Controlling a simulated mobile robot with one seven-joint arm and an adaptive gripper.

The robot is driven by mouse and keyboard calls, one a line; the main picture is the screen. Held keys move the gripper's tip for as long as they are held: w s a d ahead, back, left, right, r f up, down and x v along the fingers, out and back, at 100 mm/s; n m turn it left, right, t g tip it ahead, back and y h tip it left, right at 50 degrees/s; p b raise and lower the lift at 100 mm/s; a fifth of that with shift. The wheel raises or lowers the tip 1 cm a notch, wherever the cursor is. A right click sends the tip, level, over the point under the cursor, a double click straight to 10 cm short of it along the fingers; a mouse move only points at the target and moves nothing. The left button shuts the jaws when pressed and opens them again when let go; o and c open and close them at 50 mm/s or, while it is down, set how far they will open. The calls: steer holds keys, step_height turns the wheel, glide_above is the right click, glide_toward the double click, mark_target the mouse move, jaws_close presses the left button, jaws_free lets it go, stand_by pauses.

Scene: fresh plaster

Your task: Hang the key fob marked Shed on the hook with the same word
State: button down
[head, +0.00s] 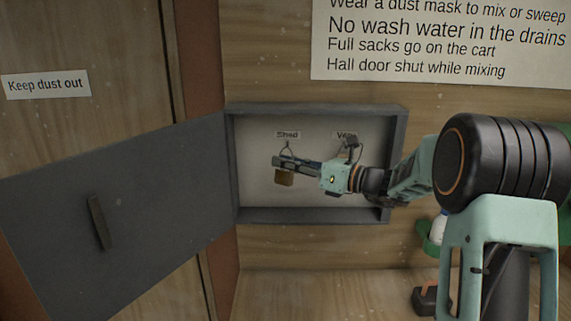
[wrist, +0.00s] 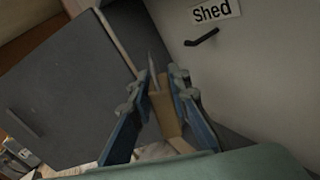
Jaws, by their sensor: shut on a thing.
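My gripper (head: 279,162) is inside the open wall cabinet, just below the Shed label (head: 288,135). It is shut on a tan-brown fob (head: 284,179), which hangs below the fingers; no word on it is readable. In the wrist view the fob (wrist: 166,108) sits between the two blue fingers (wrist: 160,88), with a thin grey ring (wrist: 153,62) above it. The dark Shed hook (wrist: 202,38) juts out under its label (wrist: 214,11), to the right of the ring. The ring and hook look apart there. In the head view they overlap too closely to tell.
The cabinet (head: 317,108) has a raised grey frame around its pale back. Its grey door (head: 140,200) stands open to the left. A second label (head: 344,135), partly hidden by my arm, is to the right. A green thing (head: 430,236) is below right.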

steer(key=w+f+p, duration=0.1)
steer(key=w, duration=0.5)
steer(key=shift+w, duration=0.2)
stand_by(0.4)
steer(key=shift+f, duration=0.15)
stand_by(0.5)
steer(key=c, duration=1.7)
jaws_free()
steer(key=shift+c, duration=0.2)
